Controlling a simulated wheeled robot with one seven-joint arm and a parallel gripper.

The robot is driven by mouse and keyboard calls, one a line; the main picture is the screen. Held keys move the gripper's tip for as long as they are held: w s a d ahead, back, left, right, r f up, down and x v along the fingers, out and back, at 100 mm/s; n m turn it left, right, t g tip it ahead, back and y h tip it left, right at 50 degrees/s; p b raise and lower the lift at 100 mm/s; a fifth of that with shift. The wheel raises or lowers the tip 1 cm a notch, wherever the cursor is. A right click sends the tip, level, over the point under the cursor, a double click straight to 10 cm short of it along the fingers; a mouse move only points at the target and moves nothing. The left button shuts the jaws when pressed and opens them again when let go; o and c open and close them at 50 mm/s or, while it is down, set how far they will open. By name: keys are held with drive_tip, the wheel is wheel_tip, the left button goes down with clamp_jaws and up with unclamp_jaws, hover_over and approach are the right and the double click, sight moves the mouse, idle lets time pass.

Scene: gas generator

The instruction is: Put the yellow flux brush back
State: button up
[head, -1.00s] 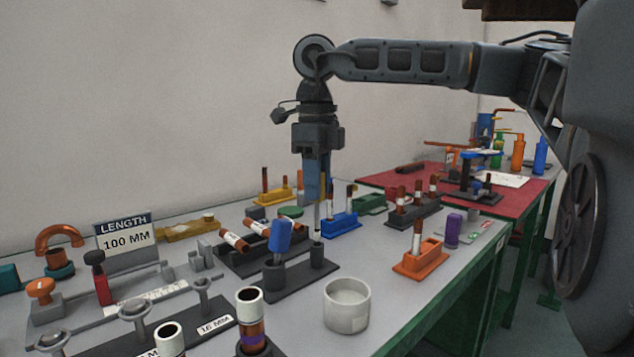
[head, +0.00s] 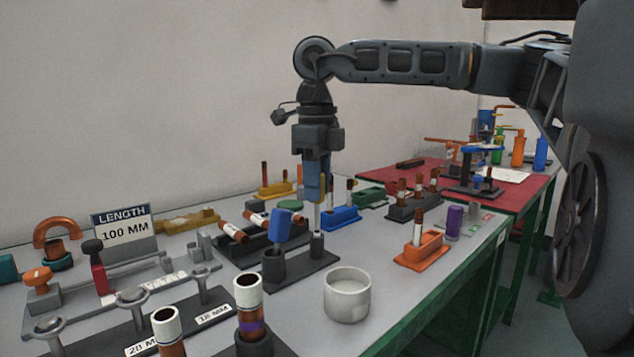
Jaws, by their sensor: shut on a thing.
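My gripper (head: 315,192) points straight down over the middle of the table. It is shut on the yellow flux brush (head: 325,188), whose yellow handle shows as a strip beside the fingers. The brush hangs upright, its pale thin lower part (head: 317,217) just above or inside the right cup (head: 317,243) of a dark two-cup stand (head: 297,270). I cannot tell whether its tip is in that cup. A blue brush or tool (head: 283,223) leans in the stand's left cup (head: 273,264).
A white cup (head: 347,299) stands in front of the stand. A dark rack with copper tubes (head: 262,247) is behind it. An orange holder (head: 420,251) and a purple cylinder (head: 454,222) are to the right. A blue holder (head: 341,218) stands close behind the gripper.

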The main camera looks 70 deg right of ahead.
drive_tip(key=shift+f+b, duration=1.35)
drive_tip(key=shift+f, duration=0.4)
drive_tip(key=o, duration=0.9)
drive_tip(key=shift+o, duration=0.2)
drive_tip(key=shift+r, duration=0.15)
